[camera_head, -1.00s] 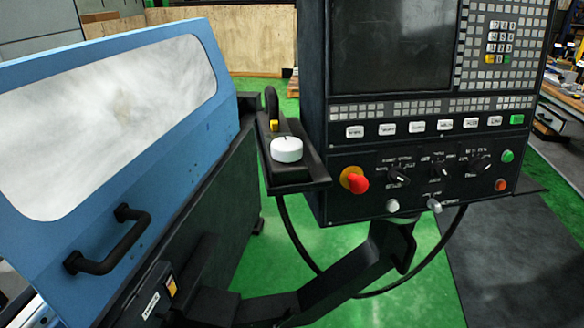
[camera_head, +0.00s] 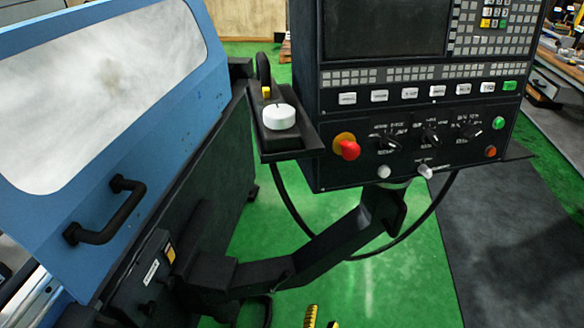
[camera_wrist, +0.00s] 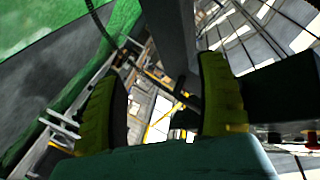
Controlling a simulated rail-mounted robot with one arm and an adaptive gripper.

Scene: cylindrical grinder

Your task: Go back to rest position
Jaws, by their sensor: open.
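My gripper (camera_wrist: 160,105) shows in the wrist view with its two yellow-green fingers spread apart and nothing between them. In the head view only the yellow fingertips (camera_head: 320,318) show at the bottom edge, over the green floor. They are below the control panel's support arm in the picture. The rest of my arm is hidden in the head view.
The blue machine door (camera_head: 110,90) with its black handle (camera_head: 108,212) stands at left. The control panel (camera_head: 400,110) with a red knob (camera_head: 347,148) hangs at right on a black support arm (camera_head: 330,245). Green floor (camera_head: 350,290) is open below.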

